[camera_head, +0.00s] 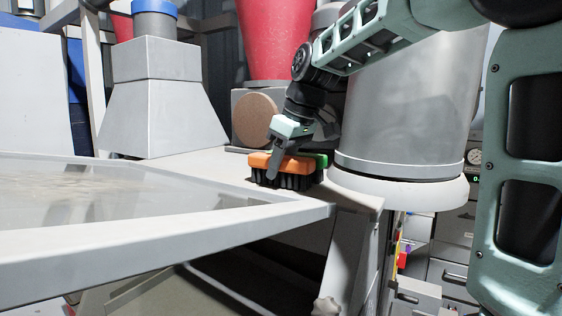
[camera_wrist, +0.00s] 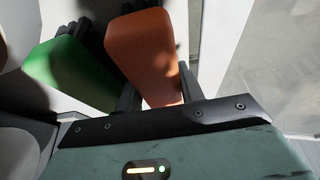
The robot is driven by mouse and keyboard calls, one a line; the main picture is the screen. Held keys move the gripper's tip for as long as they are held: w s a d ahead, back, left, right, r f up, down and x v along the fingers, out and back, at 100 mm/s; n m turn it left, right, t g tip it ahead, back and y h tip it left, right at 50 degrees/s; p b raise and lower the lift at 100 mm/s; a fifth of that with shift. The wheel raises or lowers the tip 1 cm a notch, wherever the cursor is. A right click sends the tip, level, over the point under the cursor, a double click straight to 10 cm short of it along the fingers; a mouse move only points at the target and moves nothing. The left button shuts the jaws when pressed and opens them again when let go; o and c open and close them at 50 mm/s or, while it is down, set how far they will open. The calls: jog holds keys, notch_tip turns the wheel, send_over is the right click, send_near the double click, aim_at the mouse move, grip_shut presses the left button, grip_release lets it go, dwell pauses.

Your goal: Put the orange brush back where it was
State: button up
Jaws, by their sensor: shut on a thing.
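The orange brush (camera_head: 295,164) has an orange back and black bristles pointing down. It is at the right end of the white bench, and its bristles look to be at or just above the surface; I cannot tell which. My gripper (camera_head: 272,165) is shut on it from above. In the wrist view the orange brush (camera_wrist: 145,55) lies between the two dark fingers (camera_wrist: 158,97). A green brush (camera_wrist: 65,72) lies close beside it on the left there. In the head view the green brush (camera_head: 320,159) is mostly hidden behind the orange one.
A large metal cylinder with a white base ring (camera_head: 400,187) stands right of the brushes. A grey block with a tan disc (camera_head: 256,120) is behind them. A framed clear panel (camera_head: 130,195) is in front on the left. The bench edge (camera_head: 350,196) is near the brushes.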

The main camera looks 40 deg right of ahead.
jog(key=shift+f, duration=0.15)
jog(key=shift+f, duration=0.1)
jog(key=o, duration=0.8)
jog(key=shift+c, duration=0.2)
jog(key=b+v, duration=0.2)
jog(key=v, duration=1)
